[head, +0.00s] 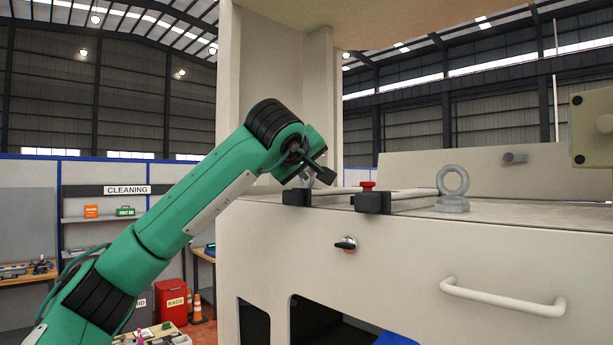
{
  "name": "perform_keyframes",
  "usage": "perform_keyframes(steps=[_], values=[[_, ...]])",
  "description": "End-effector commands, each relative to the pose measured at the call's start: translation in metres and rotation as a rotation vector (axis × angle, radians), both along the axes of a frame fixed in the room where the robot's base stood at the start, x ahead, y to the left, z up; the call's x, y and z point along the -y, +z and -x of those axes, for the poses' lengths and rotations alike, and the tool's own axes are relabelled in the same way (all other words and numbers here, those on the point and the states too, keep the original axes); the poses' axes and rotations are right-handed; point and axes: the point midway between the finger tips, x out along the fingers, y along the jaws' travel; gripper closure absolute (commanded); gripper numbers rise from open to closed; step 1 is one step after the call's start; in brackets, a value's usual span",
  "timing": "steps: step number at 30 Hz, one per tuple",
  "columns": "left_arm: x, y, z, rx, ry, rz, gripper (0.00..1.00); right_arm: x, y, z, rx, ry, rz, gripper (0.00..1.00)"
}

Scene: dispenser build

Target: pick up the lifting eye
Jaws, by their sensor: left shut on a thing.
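My right gripper is not in view.
Black blocks (373,202) with light rods and a red knob (367,186) sit along the cabinet's top front edge. A beige post (320,100) rises behind my left wrist. The front has a black switch (345,244) and a handle (503,297).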

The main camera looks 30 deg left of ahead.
Motion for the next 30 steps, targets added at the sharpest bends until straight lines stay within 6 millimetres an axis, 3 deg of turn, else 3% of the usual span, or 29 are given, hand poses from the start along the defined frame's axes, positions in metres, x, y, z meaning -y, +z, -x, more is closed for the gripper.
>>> perform_keyframes(steps=[8, 16, 30], values=[[0.001, 0.033, 0.001, 0.004, 0.000, 0.002, 1.00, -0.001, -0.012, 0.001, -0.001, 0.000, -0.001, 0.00], [0.001, 0.084, 0.002, 0.004, 0.000, 0.002, 1.00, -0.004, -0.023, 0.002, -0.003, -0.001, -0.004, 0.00], [0.001, 0.163, 0.001, 0.003, -0.001, 0.003, 1.00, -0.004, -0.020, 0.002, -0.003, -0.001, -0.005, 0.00]])
